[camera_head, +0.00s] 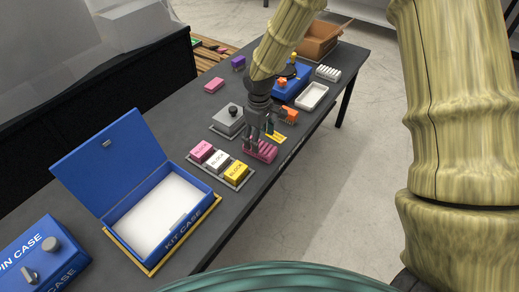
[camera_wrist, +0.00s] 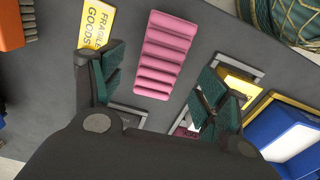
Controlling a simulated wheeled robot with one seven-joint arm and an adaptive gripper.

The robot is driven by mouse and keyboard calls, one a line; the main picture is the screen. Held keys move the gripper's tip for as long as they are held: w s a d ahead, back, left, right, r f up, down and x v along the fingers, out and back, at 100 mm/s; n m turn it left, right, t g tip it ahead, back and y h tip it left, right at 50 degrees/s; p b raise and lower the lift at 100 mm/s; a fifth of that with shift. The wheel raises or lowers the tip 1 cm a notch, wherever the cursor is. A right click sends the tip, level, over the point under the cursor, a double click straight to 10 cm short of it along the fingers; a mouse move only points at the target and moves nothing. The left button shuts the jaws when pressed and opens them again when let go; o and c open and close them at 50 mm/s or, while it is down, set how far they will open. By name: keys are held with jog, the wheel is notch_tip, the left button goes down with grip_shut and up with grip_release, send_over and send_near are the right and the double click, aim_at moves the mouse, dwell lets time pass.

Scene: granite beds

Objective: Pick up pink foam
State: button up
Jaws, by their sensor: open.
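The pink foam (camera_head: 262,151) is a ridged pink piece on the dark table. In the wrist view the foam (camera_wrist: 165,45) lies ahead of and between the lines of the two fingers, with clear gaps on both sides. My gripper (camera_head: 262,132) is above the foam in the head view and partly covers it. In the wrist view my gripper (camera_wrist: 160,78) is open, with nothing held. I cannot tell the exact height of the fingertips above the foam.
A yellow fragile-goods card (camera_wrist: 95,22) lies beside the left finger. A tray of labelled blocks (camera_head: 239,183) and a grey lidded box (camera_head: 228,122) are close by. An open blue kit case (camera_head: 118,214) is nearer. An orange piece (camera_head: 288,114) and white tray (camera_head: 312,97) lie farther back.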

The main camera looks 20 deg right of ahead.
aim_at(260, 149)
notch_tip(260, 149, down, 5)
jog(key=shift+b, duration=0.3)
jog(key=c, duration=0.9)
